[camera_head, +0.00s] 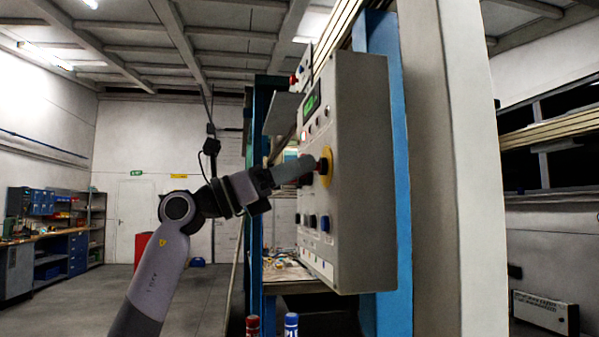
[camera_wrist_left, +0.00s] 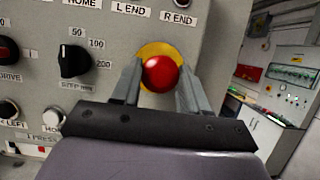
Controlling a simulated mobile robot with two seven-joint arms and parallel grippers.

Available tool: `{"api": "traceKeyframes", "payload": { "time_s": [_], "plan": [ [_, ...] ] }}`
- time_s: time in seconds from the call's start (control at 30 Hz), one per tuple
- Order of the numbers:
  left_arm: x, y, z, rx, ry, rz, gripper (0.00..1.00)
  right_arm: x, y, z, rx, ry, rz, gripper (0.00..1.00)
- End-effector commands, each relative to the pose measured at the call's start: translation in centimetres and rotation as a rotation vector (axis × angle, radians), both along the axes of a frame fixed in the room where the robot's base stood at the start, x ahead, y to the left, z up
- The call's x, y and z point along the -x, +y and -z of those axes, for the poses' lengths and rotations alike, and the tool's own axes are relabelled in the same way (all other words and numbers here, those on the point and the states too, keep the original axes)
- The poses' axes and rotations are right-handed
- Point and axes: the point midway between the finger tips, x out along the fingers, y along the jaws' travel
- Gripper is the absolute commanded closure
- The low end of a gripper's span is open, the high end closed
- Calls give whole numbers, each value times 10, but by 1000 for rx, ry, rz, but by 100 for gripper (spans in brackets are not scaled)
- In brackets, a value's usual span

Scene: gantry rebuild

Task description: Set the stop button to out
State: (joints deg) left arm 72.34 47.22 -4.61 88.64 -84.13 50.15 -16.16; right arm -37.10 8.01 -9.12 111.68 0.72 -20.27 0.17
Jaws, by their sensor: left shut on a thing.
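The stop button (camera_wrist_left: 161,73) is a round red mushroom head on a yellow disc. In the left wrist view it sits between the two fingers of my left gripper (camera_wrist_left: 160,85), which are shut on it from either side. In the head view the yellow disc of the stop button (camera_head: 327,167) shows on the front of the grey control box (camera_head: 362,190). My left gripper (camera_head: 318,168) reaches it from the left, and its fingers hide part of the red head. Whether the button is in or out cannot be told. My right gripper is not in view.
A blue post (camera_head: 401,150) stands behind the box. A cluttered bench top (camera_head: 287,271) lies below. Open floor spreads at the left.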

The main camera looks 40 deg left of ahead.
Motion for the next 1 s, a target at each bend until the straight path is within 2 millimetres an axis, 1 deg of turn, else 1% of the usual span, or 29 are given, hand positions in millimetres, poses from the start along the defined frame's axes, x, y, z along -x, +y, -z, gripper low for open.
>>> {"api": "traceKeyframes", "payload": {
  "time_s": [0.03, 0.1, 0.37, 0.47, 0.8, 1.0],
  "plan": [
    [1, 2, -1, 2, -2, -3, 50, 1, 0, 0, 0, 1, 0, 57],
    [1, 2, -1, 2, -2, -2, 31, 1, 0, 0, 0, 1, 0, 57],
    [1, 1, 0, 0, 0, 0, 31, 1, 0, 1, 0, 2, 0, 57],
    [4, 4, 3, 0, 0, -1, 31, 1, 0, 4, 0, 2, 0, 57],
    [41, 36, 25, 0, 0, -4, 31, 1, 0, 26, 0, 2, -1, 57],
    [52, 44, 28, -1, -1, -3, 31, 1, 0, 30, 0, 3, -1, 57]
  ]
}}
